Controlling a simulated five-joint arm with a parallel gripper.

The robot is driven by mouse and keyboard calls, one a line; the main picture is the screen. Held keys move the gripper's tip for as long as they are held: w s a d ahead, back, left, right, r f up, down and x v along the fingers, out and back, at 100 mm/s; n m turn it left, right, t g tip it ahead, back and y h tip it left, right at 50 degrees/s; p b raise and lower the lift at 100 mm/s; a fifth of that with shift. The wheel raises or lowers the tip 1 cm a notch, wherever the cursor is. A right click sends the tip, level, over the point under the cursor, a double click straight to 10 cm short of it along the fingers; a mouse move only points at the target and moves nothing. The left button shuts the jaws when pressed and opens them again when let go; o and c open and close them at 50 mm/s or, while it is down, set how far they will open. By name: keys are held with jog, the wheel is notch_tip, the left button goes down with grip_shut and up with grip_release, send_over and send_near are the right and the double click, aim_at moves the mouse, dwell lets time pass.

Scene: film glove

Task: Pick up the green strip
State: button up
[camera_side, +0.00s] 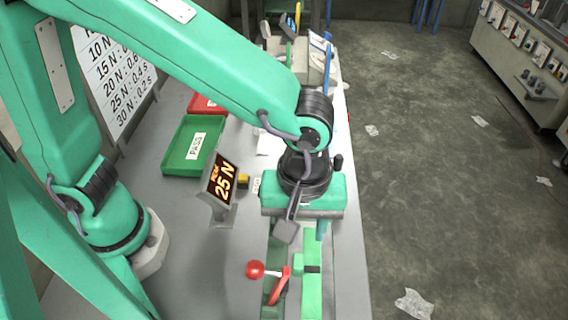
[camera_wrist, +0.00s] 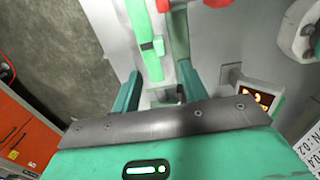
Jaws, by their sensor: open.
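The green strip (camera_side: 312,285) is bright green with a dark band across it. It lies lengthwise at the front of the bench in the side view, running under my gripper (camera_side: 299,236). In the wrist view the strip (camera_wrist: 140,22) runs down from the top edge, and its near end shows between the spread fingers of my gripper (camera_wrist: 160,92), closer to the left finger. The fingers are open, with nothing held. The exact height of the fingers above the strip is hard to tell.
A red-knobbed lever (camera_side: 256,270) stands just left of the strip. A tilted display reading 25 N (camera_side: 221,181) is left of my gripper. A green PASS tray (camera_side: 194,146) and a red tray (camera_side: 207,104) lie farther back.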

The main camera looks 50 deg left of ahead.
send_over(299, 260)
jog(key=shift+f, duration=2.3)
jog(key=shift+f, duration=2.55)
grip_shut()
